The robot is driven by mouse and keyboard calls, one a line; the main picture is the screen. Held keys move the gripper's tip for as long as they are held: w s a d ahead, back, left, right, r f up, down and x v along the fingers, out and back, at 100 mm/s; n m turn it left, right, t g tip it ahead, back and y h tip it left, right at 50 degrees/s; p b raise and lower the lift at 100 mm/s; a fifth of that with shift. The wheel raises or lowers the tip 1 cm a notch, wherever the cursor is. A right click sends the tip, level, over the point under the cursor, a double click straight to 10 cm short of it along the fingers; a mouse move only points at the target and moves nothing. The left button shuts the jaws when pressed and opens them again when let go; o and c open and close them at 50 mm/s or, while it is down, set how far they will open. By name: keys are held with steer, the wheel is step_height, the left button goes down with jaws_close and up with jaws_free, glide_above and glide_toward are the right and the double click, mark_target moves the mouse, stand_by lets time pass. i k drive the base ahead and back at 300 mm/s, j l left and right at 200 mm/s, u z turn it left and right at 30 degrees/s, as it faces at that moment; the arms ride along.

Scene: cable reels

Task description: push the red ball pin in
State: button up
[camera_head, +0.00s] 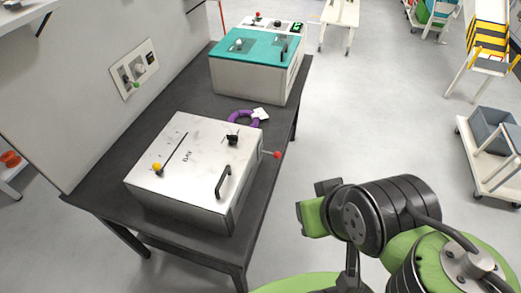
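The red ball pin (277,155) sticks out sideways from the right side of a white box (200,140) on the dark table. A length of thin shaft shows between the red ball and the box wall. The end of my arm, with my gripper (314,203), is to the right of and nearer than the pin, past the table's right edge in the picture. It looks clear of the pin and the box. The fingers are not clearly seen, so I cannot tell whether they are open or shut.
The white box's top carries a slot with a yellow ball (156,167), a black knob (232,139) and a black handle (223,181). Behind it are a purple ring (243,119) and a teal-topped box (268,48). Open floor (365,110) lies to the right.

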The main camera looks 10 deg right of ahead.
mark_target(277, 155)
steer(key=i+l+u, duration=0.2)
steer(key=u, duration=0.25)
steer(key=i+l+u, duration=0.15)
steer(key=l+u, duration=0.3)
steer(key=i+l+u, duration=0.1)
steer(key=u, duration=0.35)
steer(key=l, duration=0.1)
